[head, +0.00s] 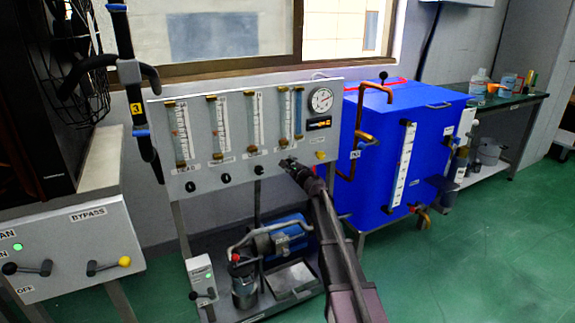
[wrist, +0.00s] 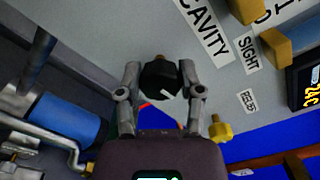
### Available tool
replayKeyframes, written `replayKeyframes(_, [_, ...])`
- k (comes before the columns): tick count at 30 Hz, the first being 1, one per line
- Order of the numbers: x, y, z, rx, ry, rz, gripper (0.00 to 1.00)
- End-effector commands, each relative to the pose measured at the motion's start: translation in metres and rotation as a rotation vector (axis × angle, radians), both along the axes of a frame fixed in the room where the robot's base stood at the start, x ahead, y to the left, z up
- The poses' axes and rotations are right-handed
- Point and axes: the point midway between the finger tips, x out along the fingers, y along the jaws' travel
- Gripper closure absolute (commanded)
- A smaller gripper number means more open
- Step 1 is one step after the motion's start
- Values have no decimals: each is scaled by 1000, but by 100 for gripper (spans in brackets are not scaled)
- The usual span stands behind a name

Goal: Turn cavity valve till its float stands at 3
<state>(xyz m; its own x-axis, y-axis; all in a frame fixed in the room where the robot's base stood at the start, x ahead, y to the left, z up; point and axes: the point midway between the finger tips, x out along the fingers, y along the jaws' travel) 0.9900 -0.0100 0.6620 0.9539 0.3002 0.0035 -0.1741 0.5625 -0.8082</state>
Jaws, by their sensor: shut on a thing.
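The cavity valve is a black knob with a white mark (wrist: 160,78), below and left of the CAVITY label (wrist: 203,28) in the wrist view. My gripper (wrist: 160,90) has its two fingers on either side of this knob and is shut on it. In the head view my gripper (head: 290,164) reaches the lower right of the grey panel (head: 240,150) and hides the knob. The cavity tube (head: 284,115) is upright above it. Its float and scale are too small to read.
Other black knobs (head: 225,178) sit to the left under their tubes. A yellow knob (wrist: 220,129) is close to my right finger. A round gauge (head: 321,100) is at the panel's upper right. A blue tank (head: 375,160) with copper pipes (head: 360,130) stands right of the panel.

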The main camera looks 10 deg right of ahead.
Motion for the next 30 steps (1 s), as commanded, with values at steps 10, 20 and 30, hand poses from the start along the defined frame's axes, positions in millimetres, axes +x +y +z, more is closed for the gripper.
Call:
replayKeyframes(10, [-1, -3, -1, -70, -21, 10, 100])
replayKeyframes(20, [-1, -4, -1, -277, -87, 7, 100])
replayKeyframes(30, [-1, -5, 0, -537, -169, 3, 100])
